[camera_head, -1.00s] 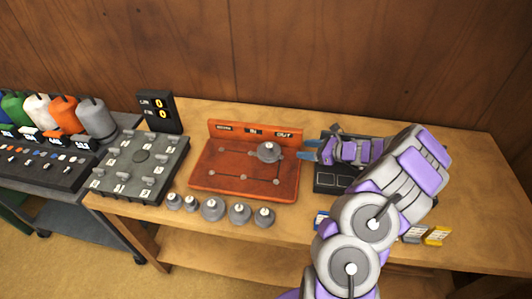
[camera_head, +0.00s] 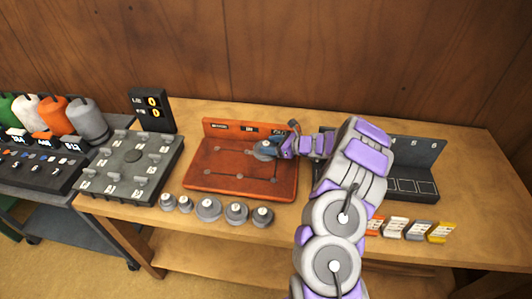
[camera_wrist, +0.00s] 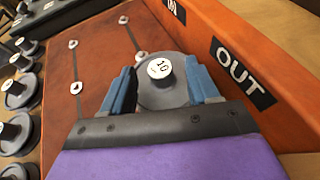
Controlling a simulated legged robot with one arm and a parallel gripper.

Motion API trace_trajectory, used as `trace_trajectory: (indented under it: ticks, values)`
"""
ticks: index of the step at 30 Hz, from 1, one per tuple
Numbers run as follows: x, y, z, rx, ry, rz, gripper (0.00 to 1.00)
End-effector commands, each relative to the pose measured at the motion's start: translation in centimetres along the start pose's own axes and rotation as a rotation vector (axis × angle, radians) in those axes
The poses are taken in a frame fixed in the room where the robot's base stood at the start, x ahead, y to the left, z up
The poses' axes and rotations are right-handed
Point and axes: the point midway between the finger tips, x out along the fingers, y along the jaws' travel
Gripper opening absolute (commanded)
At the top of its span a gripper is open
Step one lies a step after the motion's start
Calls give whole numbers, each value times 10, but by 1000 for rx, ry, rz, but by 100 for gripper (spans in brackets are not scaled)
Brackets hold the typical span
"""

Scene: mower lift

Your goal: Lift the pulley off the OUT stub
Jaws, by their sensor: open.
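The pulley (camera_wrist: 162,92) is a grey disc with a raised hub and a white cap that appears to read 10. It sits by the OUT label (camera_wrist: 242,74) on the orange board, and also shows in the head view (camera_head: 264,150). My gripper (camera_wrist: 165,82) is open, with one blue finger on each side of the pulley. Whether the fingers touch its rim I cannot tell. The OUT stub is hidden under the pulley. In the head view my gripper (camera_head: 275,148) reaches the pulley from the right.
The orange board (camera_head: 215,178) has a raised back wall and bare stubs joined by dark lines. Several grey pulleys (camera_head: 208,209) stand in a row in front. A dark pegged board (camera_head: 130,178) is at left. A dark slotted tray (camera_head: 425,160) lies behind my arm at right.

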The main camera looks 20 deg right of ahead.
Motion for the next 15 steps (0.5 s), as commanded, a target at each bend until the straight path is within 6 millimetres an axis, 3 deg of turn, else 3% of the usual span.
trace_trajectory:
  ticks: [3,10,15]
  values:
    - [9,0,-1,-1,-1,1,60]
    - [9,-2,0,1,-3,0,60]
    - [9,-2,0,1,-3,0,46]
